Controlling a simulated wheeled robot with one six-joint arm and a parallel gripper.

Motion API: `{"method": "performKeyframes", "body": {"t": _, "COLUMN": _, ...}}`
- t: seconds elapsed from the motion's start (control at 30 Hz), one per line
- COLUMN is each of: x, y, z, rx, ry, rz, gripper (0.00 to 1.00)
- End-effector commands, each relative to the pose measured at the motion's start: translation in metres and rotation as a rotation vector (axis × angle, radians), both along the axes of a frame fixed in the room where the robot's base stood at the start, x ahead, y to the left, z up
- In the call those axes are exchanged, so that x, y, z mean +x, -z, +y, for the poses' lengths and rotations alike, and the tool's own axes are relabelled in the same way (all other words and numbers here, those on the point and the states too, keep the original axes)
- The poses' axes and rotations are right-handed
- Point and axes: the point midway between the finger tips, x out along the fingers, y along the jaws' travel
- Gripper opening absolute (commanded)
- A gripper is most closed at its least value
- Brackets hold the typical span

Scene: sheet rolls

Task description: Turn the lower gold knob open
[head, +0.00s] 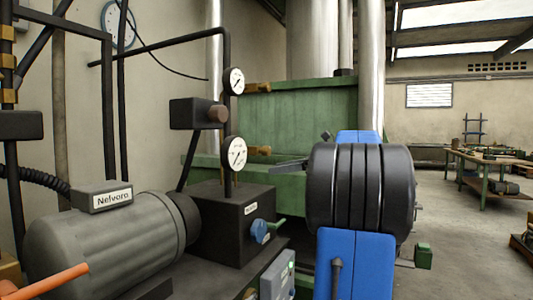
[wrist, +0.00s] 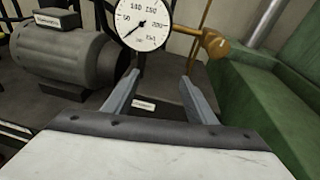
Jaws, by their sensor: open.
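The lower gold knob (head: 258,151) sticks out to the right of the lower white-faced gauge (head: 236,153) on a dark vertical pipe. A similar upper gold knob (head: 258,88) is beside the upper gauge (head: 234,81). My gripper (head: 278,166) is just right of and slightly below the lower knob in the head view, partly hidden by my arm. In the wrist view my gripper (wrist: 161,80) has its two grey fingers apart with nothing between them. There, a gold knob (wrist: 216,45), likely the lower one, is up and right of the fingertips, apart from them, beside a gauge (wrist: 143,22).
A grey motor (head: 100,240) and a dark box with a blue knob (head: 259,231) stand below the gauges. A green machine housing (head: 300,115) is behind. Open floor and a workbench (head: 490,160) are at the right.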

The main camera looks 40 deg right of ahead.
Motion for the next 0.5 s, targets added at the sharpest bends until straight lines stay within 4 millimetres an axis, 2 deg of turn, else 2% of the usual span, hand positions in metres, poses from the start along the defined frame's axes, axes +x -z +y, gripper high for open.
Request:
{"method": "performKeyframes", "body": {"t": 0.03, "x": -0.006, "y": -0.008, "z": -0.028, "rx": 0.052, "ry": 0.032, "rz": -0.018, "gripper": 0.51}}
{"method": "performKeyframes", "body": {"t": 0.1, "x": -0.015, "y": -0.021, "z": -0.056, "rx": 0.121, "ry": 0.062, "rz": -0.042, "gripper": 0.51}}
{"method": "performKeyframes", "body": {"t": 0.2, "x": -0.027, "y": -0.034, "z": -0.087, "rx": 0.195, "ry": 0.090, "rz": -0.071, "gripper": 0.51}}
{"method": "performKeyframes", "body": {"t": 0.33, "x": -0.036, "y": -0.044, "z": -0.108, "rx": 0.246, "ry": 0.108, "rz": -0.095, "gripper": 0.51}}
{"method": "performKeyframes", "body": {"t": 0.5, "x": -0.032, "y": -0.046, "z": -0.109, "rx": 0.261, "ry": 0.109, "rz": -0.099, "gripper": 0.51}}
